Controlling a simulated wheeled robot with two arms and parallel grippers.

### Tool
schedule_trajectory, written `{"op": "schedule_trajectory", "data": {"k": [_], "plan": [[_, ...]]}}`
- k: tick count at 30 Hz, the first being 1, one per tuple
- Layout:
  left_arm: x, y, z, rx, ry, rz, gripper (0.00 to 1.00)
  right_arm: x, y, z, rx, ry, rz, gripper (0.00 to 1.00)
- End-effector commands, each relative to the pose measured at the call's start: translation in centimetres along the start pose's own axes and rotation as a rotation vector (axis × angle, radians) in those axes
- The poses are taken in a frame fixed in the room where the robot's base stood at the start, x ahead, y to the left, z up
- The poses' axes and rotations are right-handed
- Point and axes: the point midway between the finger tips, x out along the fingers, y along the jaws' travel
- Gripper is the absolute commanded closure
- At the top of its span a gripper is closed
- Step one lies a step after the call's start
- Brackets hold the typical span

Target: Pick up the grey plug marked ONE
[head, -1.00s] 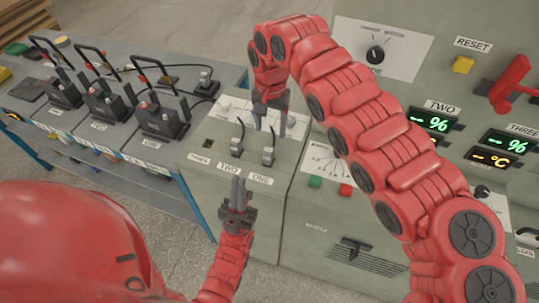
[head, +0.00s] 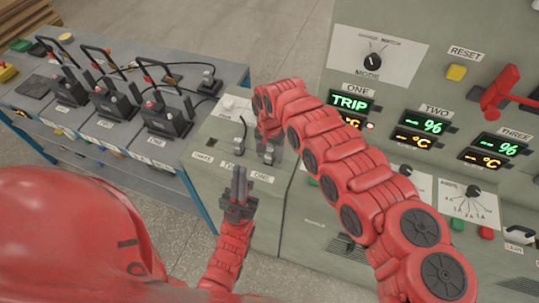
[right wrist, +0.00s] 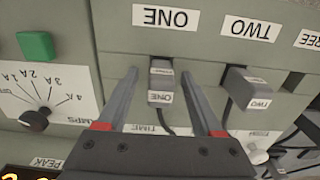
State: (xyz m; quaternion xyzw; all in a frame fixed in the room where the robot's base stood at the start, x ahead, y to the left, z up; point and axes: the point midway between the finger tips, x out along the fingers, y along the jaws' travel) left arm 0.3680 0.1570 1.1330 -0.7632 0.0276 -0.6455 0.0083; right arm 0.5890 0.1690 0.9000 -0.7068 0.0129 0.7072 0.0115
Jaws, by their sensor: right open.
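The grey plug marked ONE (right wrist: 160,82) stands in the panel top, its label upside down in the right wrist view. It also shows in the head view (head: 268,155), partly covered by my right arm. My right gripper (right wrist: 161,78) is open, with one finger on each side of this plug and visible gaps on both sides. A second grey plug, marked TWO (right wrist: 247,90), stands to the right in the wrist view, just outside the fingers. My left gripper (head: 239,170) is in front of the panel, its fingers together and empty.
A bench (head: 60,128) with several black battery units stands at the left. The tall cabinet (head: 300,215) with displays, one reading TRIP (head: 350,103), and a red lever (head: 495,88) is at the right. A green button (right wrist: 34,45) sits beside the gripper.

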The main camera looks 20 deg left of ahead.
Motion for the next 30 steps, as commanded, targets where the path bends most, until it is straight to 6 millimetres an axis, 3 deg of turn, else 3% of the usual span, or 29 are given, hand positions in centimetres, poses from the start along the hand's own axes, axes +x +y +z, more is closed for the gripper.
{"op": "schedule_trajectory", "data": {"k": [6,7,18,30], "plan": [[0.0,0.0,0.0,0.0,0.0,0.0,1.0,0.09,-0.05,-0.01,0.0,0.001,-0.001,0.32],[-0.01,0.0,0.01,0.0,0.0,0.0,1.0,0.09,-0.05,-0.01,0.0,0.001,-0.001,0.36],[0.0,0.0,0.0,0.0,0.0,0.0,1.0,0.07,-0.06,0.0,0.0,0.001,-0.001,1.0],[-0.02,0.0,0.01,0.0,0.0,0.0,1.0,-0.02,-0.05,-0.04,0.0,0.001,-0.002,1.0]]}}
